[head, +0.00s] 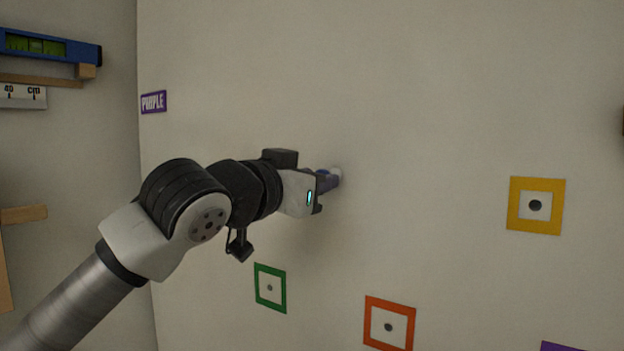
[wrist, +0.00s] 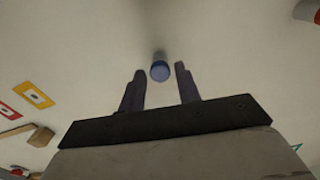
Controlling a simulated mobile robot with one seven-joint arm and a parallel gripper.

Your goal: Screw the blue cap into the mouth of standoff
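The blue cap (wrist: 160,72) is a small round piece near the wall, seen between my two fingertips in the wrist view. A gap shows on each side of it. My gripper (wrist: 160,70) is open around or just short of the cap; I cannot tell the depth. In the head view my gripper (head: 322,188) points at the wall, with a bluish piece (head: 328,180) at its tip and a pale round piece, probably the standoff (head: 337,174), at the wall. The standoff's mouth is hidden, so I cannot tell how the cap sits in it.
On the wall are a yellow square frame (head: 536,205) with a dark hole, an orange frame (head: 389,323), a green frame (head: 270,288) and a PURPLE label (head: 154,102). A blue level (head: 48,46) rests on a ledge at left. The wall above my gripper is clear.

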